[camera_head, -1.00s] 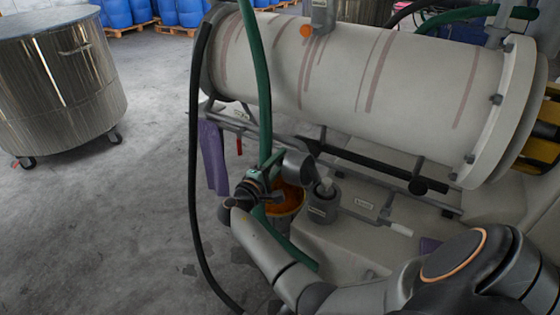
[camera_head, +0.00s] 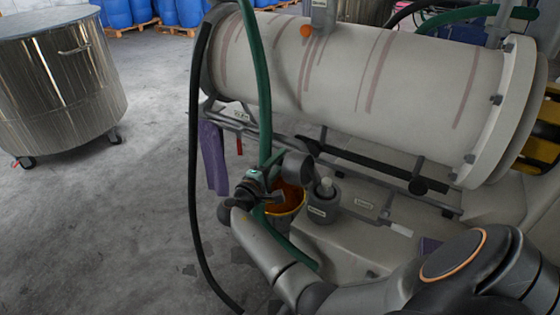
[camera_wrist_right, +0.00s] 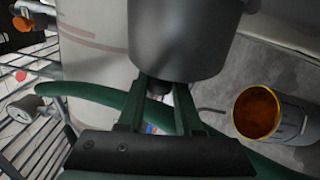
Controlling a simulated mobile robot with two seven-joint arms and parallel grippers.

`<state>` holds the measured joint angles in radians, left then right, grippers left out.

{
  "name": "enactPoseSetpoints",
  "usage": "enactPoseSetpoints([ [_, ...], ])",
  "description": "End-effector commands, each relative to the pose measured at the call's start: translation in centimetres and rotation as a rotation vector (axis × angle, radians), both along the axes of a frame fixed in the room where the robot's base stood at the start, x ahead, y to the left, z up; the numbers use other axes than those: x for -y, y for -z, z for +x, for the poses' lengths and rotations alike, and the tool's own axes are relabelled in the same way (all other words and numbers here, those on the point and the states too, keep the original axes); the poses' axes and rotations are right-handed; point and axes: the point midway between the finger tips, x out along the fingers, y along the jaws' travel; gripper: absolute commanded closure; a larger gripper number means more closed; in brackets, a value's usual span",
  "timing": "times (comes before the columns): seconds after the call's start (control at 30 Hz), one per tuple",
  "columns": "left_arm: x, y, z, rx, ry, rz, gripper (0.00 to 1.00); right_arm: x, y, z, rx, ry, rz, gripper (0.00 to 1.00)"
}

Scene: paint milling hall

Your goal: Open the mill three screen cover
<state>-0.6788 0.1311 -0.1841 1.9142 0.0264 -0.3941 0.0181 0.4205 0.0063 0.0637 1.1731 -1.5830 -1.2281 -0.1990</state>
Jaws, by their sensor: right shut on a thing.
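Mill three appears to be the big pale horizontal cylinder (camera_head: 400,85) across the head view, with a flanged right end. I cannot make out for certain which part is its screen cover. My right gripper (camera_head: 274,185) is at the near left, below the cylinder, beside a dark grey round piece (camera_head: 297,167). In the right wrist view its two fingers (camera_wrist_right: 158,105) close on a small dark part just below a grey cylindrical body (camera_wrist_right: 185,40); the gripped part is mostly hidden. My left gripper is out of view.
A yellow-rimmed bucket with orange contents (camera_head: 288,203) stands close by my right gripper. A green hose (camera_head: 262,90) and a black hose (camera_head: 194,150) hang nearby. A grey labelled pot (camera_head: 322,205) stands to the right. A wheeled steel vat (camera_head: 60,90) is far left; floor between is clear.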

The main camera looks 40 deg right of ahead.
Motion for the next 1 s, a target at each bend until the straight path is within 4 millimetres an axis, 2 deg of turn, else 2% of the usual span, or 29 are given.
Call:
enactPoseSetpoints([
  [0.17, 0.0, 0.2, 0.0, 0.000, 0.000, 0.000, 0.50, 0.1, -0.1, -0.1, 0.018, 0.001, 0.004, 1.00],
  [0.6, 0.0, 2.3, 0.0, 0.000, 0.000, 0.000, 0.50, 0.6, -2.5, -1.8, 0.308, 0.000, 0.088, 1.00],
  [0.93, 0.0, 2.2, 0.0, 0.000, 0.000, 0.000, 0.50, 0.6, -2.8, -1.8, 0.320, 0.000, 0.093, 1.00],
  [0.97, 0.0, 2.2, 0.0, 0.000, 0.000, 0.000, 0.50, 0.6, -2.8, -1.8, 0.320, 0.000, 0.093, 0.64],
  [1.0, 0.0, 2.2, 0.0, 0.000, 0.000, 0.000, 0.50, 0.6, -2.8, -1.8, 0.320, 0.000, 0.093, 0.59],
])
